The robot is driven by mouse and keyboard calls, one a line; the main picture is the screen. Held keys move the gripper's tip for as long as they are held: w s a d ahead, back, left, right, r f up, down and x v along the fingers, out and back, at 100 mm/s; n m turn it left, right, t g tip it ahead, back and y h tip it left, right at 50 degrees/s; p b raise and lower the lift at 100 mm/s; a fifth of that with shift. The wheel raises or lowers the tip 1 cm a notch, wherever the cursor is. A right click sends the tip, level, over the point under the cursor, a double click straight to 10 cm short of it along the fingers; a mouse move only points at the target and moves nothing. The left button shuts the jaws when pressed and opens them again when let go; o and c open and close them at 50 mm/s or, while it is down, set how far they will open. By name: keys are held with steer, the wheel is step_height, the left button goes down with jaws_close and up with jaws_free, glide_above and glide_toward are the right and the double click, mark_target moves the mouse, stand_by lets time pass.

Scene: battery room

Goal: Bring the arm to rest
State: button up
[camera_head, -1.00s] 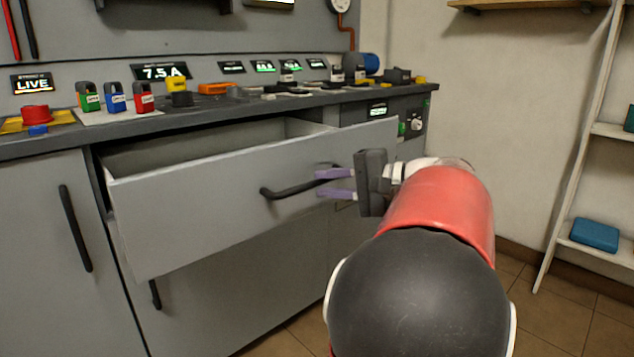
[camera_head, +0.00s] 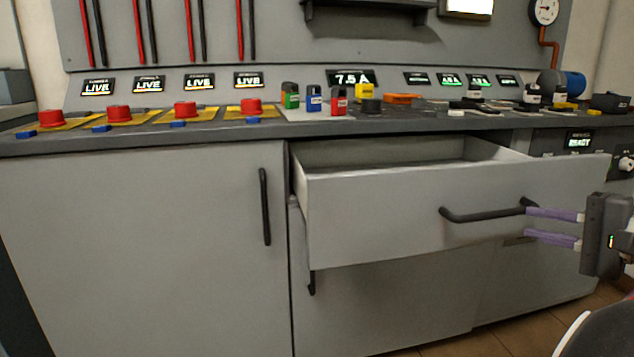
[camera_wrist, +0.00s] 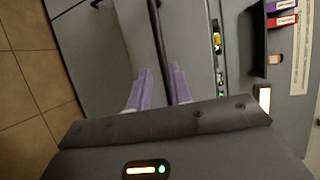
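My gripper (camera_head: 528,222) is at the right of the head view, with its two purple fingers apart and nothing seen between them. The fingers point left, close to the right end of the black handle (camera_head: 472,216) of an open grey drawer (camera_head: 375,215). I cannot tell whether the upper finger touches the handle. In the wrist view the fingers (camera_wrist: 157,72) are also spread, above grey cabinet surfaces. Most of my arm is outside the head view.
The worktop (camera_head: 230,136) above the drawer carries red buttons (camera_head: 186,109), coloured padlock-like blocks (camera_head: 314,98) and other small parts. A grey cabinet door (camera_head: 140,240) is closed at left. Tiled floor (camera_wrist: 28,85) lies beside the cabinet in the wrist view.

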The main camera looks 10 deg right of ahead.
steer(key=a+f+n+g, duration=0.35)
steer(key=a+f, duration=0.25)
steer(key=a, duration=0.5)
steer(key=a+f+n+g, duration=0.2)
steer(key=a+f+g, duration=0.3)
steer(key=a, duration=0.5)
steer(key=s+a+f+n+h, duration=0.7)
steer(key=s+f+n, duration=0.1)
steer(key=f+n, duration=0.1)
step_height(320, 180, up, 11)
steer(key=p, duration=1.1)
steer(key=shift+r+m, duration=0.15)
steer(key=shift+m, duration=0.2)
